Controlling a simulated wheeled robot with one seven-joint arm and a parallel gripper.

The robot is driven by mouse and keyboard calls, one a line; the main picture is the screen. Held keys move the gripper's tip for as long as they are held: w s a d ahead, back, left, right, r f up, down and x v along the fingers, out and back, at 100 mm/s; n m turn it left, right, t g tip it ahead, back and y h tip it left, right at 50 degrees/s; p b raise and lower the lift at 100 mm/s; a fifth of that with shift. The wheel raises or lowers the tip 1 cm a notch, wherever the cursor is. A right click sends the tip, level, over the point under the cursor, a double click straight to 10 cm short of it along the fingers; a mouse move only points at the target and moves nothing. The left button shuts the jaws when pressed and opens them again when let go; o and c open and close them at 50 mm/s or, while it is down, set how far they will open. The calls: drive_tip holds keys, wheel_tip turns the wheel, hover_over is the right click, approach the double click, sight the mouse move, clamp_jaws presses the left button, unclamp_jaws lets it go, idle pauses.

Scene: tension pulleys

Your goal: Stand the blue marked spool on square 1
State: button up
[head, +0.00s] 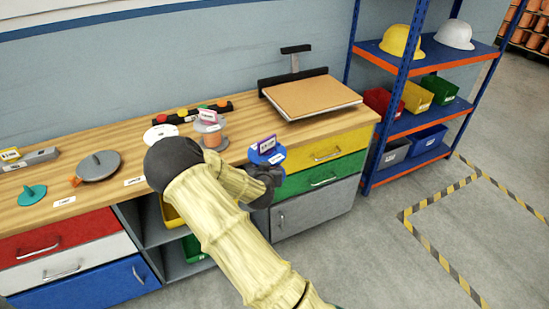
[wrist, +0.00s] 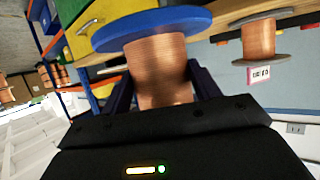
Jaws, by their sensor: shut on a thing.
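The blue marked spool (head: 267,154) has a blue flange and a purple tag in the head view. It is at the bench's front edge, left of the yellow drawer. In the wrist view its blue flange (wrist: 152,28) and copper winding (wrist: 158,65) fill the space between the dark fingers of my gripper (wrist: 163,85). My gripper is shut on the winding; in the head view my arm partly covers it. Square 1 cannot be made out; small white labels (head: 64,201) lie along the bench's front edge.
A grey spool with a pink tag (head: 208,127) stands close left of the held spool. Left are a grey disc with a peg (head: 98,166), an orange block (head: 75,182) and a teal piece (head: 31,194).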

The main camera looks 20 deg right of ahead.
drive_tip(key=s+a+f+n+y, duration=0.2)
drive_tip(key=a+f+y, duration=0.1)
drive_tip(key=a+f, duration=0.2)
drive_tip(key=s+a+f+n+t+y, duration=0.1)
drive_tip(key=s+a+f+n+y, duration=0.2)
drive_tip(key=a+f, duration=0.3)
drive_tip(key=shift+s+a+f+t, duration=0.25)
drive_tip(key=shift+s+f+t, duration=0.05)
drive_tip(key=shift+f, duration=0.65)
